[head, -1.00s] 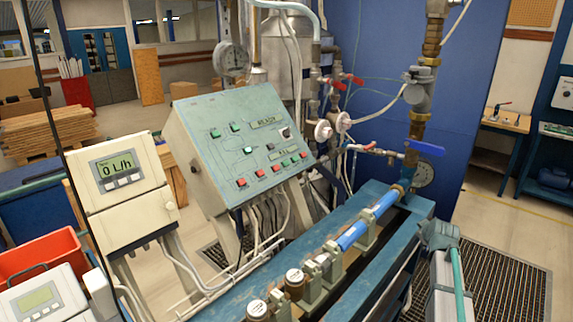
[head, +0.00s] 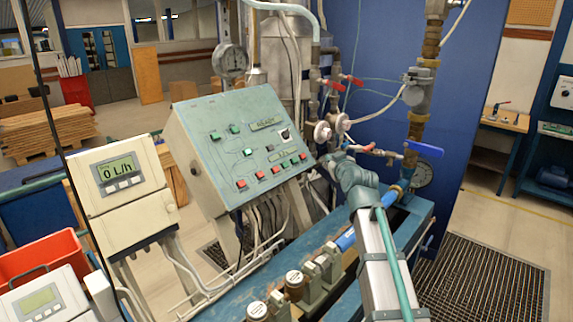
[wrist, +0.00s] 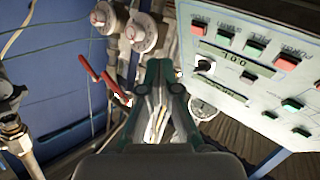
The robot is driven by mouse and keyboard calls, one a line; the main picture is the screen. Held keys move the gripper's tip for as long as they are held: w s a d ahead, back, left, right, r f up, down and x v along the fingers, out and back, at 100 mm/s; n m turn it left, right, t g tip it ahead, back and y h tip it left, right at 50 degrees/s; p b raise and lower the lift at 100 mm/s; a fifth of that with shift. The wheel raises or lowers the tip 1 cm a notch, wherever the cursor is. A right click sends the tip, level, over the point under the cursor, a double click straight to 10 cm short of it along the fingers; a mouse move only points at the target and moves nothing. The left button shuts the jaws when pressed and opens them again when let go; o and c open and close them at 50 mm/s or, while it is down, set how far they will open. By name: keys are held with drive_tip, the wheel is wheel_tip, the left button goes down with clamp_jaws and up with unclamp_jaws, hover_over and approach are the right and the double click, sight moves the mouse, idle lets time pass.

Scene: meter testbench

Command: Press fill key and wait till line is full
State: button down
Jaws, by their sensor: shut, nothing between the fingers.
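The sloped green control panel (head: 235,150) stands at the centre of the head view, with red and green keys along its lower edge. In the head view my gripper (head: 332,160) is just right of the panel's lower right corner. The flow meter display (head: 117,171) reads 0 L/h.
Pipes, round white fittings (head: 323,131) and red-handled valves (head: 355,79) stand behind and right of the panel. A blue-handled valve (head: 424,149) is on the right. The blue test bench (head: 240,299) with brass meters runs below my arm.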

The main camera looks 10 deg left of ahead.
sight(286, 165)
drive_tip(key=s+a+r+y, duration=0.1)
drive_tip(key=s+a+r, duration=0.1)
drive_tip(key=a+r, duration=0.2)
drive_tip(key=a, duration=0.3)
drive_tip(key=shift+s+a+y, duration=0.25)
drive_tip(key=shift+s+y, duration=0.05)
drive_tip(key=shift+s, duration=0.05)
drive_tip(key=shift+w+a+f, duration=0.65)
drive_tip(key=shift+a+f, duration=0.25)
drive_tip(key=shift+f, duration=0.1)
drive_tip(key=shift+w+a+f, duration=0.65)
drive_tip(key=shift+a+f, duration=0.2)
drive_tip(key=shift+f, duration=0.1)
drive_tip(key=shift+w+a+f, duration=0.65)
drive_tip(key=shift+a+f, duration=0.25)
drive_tip(key=shift+f, duration=0.1)
drive_tip(key=shift+f+b, duration=0.1)
drive_tip(key=shift+b, duration=0.3)
drive_tip(key=shift+w+a+f, duration=0.15)
drive_tip(key=shift+a, duration=0.1)
